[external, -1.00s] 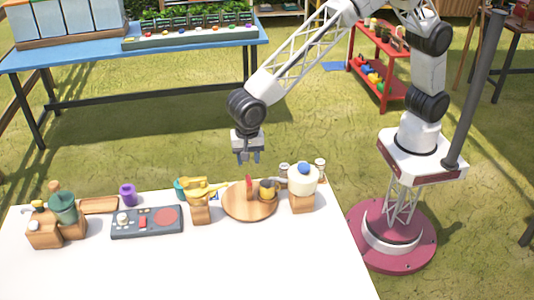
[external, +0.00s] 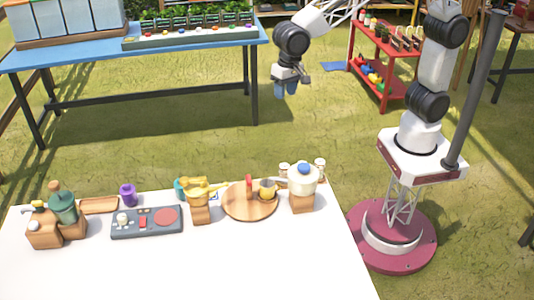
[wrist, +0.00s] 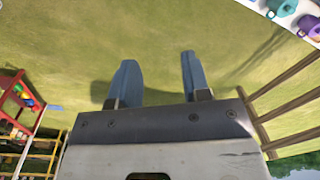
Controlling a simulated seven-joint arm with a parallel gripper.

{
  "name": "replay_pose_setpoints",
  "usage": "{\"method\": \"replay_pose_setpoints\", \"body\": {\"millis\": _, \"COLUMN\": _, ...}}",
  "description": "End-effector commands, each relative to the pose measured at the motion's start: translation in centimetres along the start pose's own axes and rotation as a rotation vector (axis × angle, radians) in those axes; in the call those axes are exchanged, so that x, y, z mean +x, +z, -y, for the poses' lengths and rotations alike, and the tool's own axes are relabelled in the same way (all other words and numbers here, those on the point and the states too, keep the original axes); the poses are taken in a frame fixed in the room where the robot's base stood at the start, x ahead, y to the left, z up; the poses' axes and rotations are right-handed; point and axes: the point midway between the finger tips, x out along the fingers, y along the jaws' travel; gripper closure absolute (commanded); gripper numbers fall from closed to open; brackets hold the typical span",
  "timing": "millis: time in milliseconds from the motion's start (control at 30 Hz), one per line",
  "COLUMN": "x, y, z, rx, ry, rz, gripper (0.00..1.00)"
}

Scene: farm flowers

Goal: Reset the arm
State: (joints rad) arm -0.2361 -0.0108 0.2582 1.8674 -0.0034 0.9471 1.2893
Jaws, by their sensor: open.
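My gripper (external: 286,90) hangs in the air above the grass, beyond the far edge of the white table and clear of everything on it. Its two blue fingers are apart with nothing between them; they also show in the wrist view (wrist: 158,80) against bare grass. My arm reaches left from its base at the right.
The white table (external: 250,270) holds a round wooden board (external: 240,207), a dark control panel (external: 150,228), a purple cup (external: 128,196) and several wooden-based items. A blue table (external: 60,60) stands behind at left. A red shelf (external: 385,70) stands behind my arm. Grass between is open.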

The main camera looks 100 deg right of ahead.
Motion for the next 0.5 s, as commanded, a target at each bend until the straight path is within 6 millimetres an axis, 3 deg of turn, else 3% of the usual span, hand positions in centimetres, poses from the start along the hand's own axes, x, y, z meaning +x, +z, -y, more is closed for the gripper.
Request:
{"method": "replay_pose_setpoints", "body": {"millis": 200, "x": -2.9, "y": -0.6, "z": -6.0, "rx": -0.139, "ry": -0.020, "rz": -0.012, "gripper": 0.56}}
{"method": "replay_pose_setpoints", "body": {"millis": 500, "x": -5.6, "y": -0.7, "z": -14.3, "rx": -0.336, "ry": -0.042, "rz": -0.034, "gripper": 0.56}}
